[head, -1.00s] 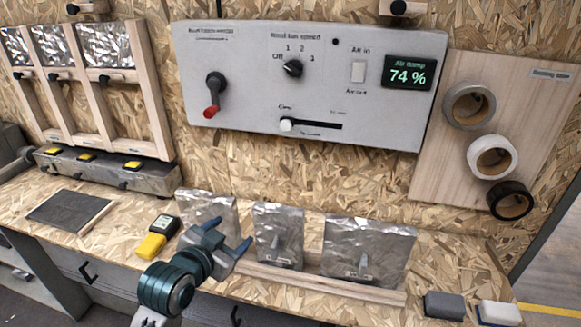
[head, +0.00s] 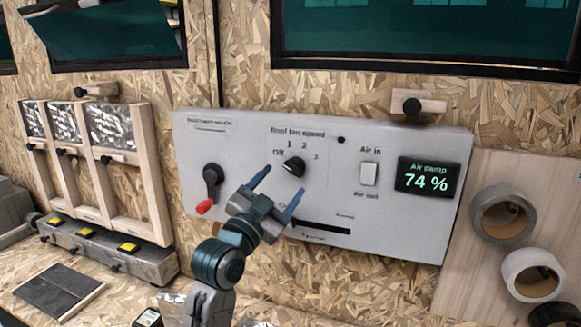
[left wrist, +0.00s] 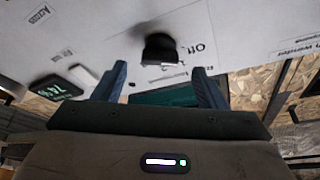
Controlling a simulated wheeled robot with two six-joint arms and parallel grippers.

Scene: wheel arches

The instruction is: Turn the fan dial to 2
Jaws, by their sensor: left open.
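The black fan dial (head: 293,166) sits on the grey control panel (head: 400,215), under the marks Off, 1, 2 and 3. I cannot tell for sure which mark it points to. My left gripper (head: 283,179) is in front of the panel, just below the dial, with its two blue fingers spread and nothing between them. In the left wrist view, the dial (left wrist: 160,47) stands beyond the gap between the open fingers (left wrist: 160,72), apart from both. My right gripper is not in view.
A red-tipped lever (head: 211,182) is left of the dial. A white switch (head: 369,174) and a display (head: 427,178) reading 74 % are to the right. A slider slot (head: 325,228) lies below, its knob hidden by my gripper. Tape rolls (head: 502,214) hang at right.

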